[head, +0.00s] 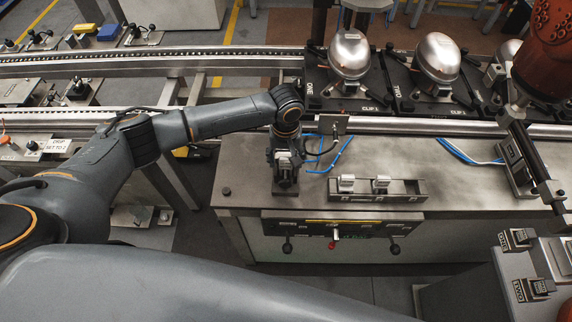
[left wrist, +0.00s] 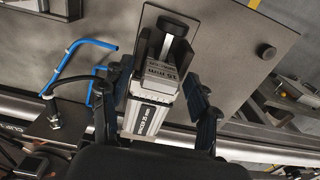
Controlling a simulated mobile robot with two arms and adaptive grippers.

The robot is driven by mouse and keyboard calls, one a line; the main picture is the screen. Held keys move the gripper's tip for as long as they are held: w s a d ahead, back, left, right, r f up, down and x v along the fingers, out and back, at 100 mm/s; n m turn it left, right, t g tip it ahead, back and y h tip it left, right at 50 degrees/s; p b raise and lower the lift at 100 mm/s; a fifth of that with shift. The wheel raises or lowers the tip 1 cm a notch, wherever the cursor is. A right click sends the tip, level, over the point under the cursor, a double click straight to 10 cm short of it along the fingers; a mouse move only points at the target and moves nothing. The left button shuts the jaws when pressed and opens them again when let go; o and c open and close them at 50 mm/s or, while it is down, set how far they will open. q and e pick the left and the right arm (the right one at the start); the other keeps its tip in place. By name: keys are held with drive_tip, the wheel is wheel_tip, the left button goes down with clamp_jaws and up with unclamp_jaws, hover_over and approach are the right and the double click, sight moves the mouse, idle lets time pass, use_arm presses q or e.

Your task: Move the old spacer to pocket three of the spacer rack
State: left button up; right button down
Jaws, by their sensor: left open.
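My left gripper (head: 287,172) points down at the left part of the steel bench, left of the spacer rack (head: 378,197). In the left wrist view the left gripper (left wrist: 157,82) is open, with one finger on each side of a grey and silver block (left wrist: 150,114). The block carries "mm" lettering and seems to be the old spacer; its other print is hard to read. It stands by a dark plate with an upright post. Gaps show between fingers and block. Two light-topped spacers (head: 346,183) (head: 381,184) sit in the rack's left and middle pockets; its right part looks empty.
Blue hoses (head: 340,155) and a small post-mounted box (head: 333,125) stand just behind the gripper. A conveyor with round silver compressors (head: 437,58) runs behind the bench. An orange arm (head: 545,50) is at the upper right.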

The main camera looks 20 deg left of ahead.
idle(0.6)
use_arm(q)
drive_tip(key=shift+p, duration=0.5)
clamp_jaws()
drive_tip(key=shift+r, duration=0.1)
drive_tip(key=shift+r+p, duration=2.9)
drive_tip(key=shift+p, duration=0.8)
